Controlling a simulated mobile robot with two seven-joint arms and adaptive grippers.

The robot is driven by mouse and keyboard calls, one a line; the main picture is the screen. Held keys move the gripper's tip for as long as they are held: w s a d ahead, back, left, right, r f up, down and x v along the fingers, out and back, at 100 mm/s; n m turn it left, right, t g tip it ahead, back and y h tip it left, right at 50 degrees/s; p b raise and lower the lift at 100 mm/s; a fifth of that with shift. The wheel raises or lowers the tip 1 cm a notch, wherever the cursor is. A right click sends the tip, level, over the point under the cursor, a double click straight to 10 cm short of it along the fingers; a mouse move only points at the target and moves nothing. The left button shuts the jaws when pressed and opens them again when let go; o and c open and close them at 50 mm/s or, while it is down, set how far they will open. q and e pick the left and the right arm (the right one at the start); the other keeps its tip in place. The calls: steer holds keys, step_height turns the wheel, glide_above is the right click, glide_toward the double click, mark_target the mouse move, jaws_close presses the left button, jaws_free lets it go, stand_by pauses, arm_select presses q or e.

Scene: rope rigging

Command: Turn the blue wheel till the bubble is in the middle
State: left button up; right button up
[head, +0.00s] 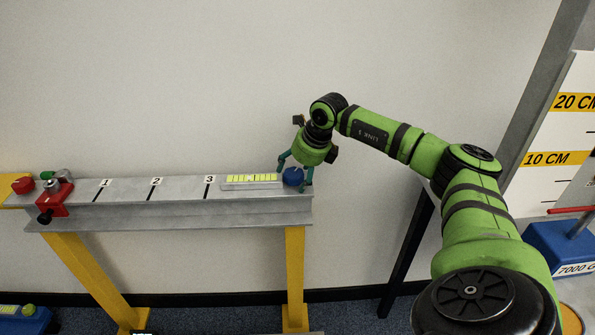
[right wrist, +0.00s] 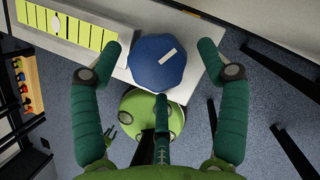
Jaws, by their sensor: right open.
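The blue wheel (head: 293,176) lies at the right end of a grey beam, and in the right wrist view it shows a white mark (right wrist: 168,57) on its top. A yellow-green level vial (head: 265,177) is just left of it on the beam. Its pale bubble (right wrist: 37,17) shows in the right wrist view, where part of the vial is cut off. In the head view it is too small to place exactly. My right gripper (head: 295,173) is open, its fingers spread around the wheel; contact cannot be told. My left gripper is out of view.
The grey beam (head: 150,212) carries marks 1, 2 and 3 and stands on yellow legs. A red clamp (head: 55,197) sits at its left end. A blue 7000 G weight (head: 560,247) and a height scale (head: 565,130) stand at the right. The wall behind is bare.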

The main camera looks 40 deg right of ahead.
steer(key=c, duration=1.1)
steer(key=shift+o, duration=0.2)
steer(key=shift+d+f+n+g+y, duration=0.15)
steer(key=shift+n+y, duration=0.15)
steer(key=shift+n, duration=0.5)
steer(key=shift+r+n+g+y, duration=0.1)
steer(key=shift+n+y, duration=0.2)
steer(key=shift+n, duration=0.5)
steer(key=shift+d+f+n+g+y, duration=0.15)
steer(key=shift+n+y, duration=0.15)
steer(key=shift+n, duration=0.5)
steer(key=shift+s, duration=0.1)
steer(key=o, duration=1.1)
steer(key=shift+c, duration=0.2)
steer(key=shift+d+r, duration=0.1)
steer(key=shift+d, duration=0.05)
steer(key=shift+r, duration=0.1)
